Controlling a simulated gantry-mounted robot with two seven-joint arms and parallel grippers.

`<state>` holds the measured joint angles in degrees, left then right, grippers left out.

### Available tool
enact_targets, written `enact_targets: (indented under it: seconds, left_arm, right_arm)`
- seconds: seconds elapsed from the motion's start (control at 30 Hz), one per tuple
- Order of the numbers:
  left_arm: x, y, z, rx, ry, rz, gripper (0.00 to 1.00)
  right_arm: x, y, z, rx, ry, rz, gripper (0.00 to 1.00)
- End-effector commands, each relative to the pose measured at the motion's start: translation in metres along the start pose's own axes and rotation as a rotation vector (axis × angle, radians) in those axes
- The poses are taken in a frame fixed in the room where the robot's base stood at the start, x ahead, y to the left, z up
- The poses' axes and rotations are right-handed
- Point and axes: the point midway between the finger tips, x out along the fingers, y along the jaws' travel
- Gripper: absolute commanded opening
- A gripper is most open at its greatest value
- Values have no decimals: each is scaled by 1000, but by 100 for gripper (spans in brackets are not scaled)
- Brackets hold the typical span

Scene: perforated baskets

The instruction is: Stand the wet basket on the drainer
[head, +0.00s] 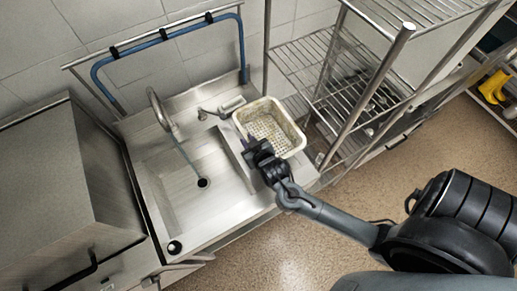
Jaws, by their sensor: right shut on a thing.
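A cream perforated basket (283,117) is over the right part of the steel sink unit, right of the basin. Its open top faces up toward the camera, and it looks empty. My right gripper (246,141) is at the basket's near left side and is shut on its rim. The ribbed drainer surface (226,142) lies beside the basin, partly hidden by the basket and gripper. I cannot tell whether the basket touches the surface under it. My left gripper is not in view.
The sink basin (185,190) is empty, with a faucet (158,108) at its back. A wire rack (335,70) stands close to the right of the basket. A steel cabinet (60,180) stands at the left. Yellow boots (493,87) are at the far right. The floor in front is clear.

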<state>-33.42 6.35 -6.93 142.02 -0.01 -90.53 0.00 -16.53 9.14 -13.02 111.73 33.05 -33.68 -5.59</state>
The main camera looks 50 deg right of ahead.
Motion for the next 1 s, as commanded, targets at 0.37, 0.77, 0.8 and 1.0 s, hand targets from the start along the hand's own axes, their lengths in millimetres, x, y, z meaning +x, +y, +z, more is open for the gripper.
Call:
enact_targets:
  seconds: [0.37, 0.77, 0.8, 1.0]
  left_arm:
    - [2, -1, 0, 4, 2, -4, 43]
    - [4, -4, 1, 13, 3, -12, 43]
    - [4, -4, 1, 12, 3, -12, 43]
    - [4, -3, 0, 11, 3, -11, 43]
  right_arm:
    - [22, -6, 38, -5, 1, 1, 0]
    - [40, -11, 74, -5, 1, 0, 0]
    - [41, -12, 75, -5, 1, 0, 0]
    - [41, -12, 75, -4, 2, 0, 0]
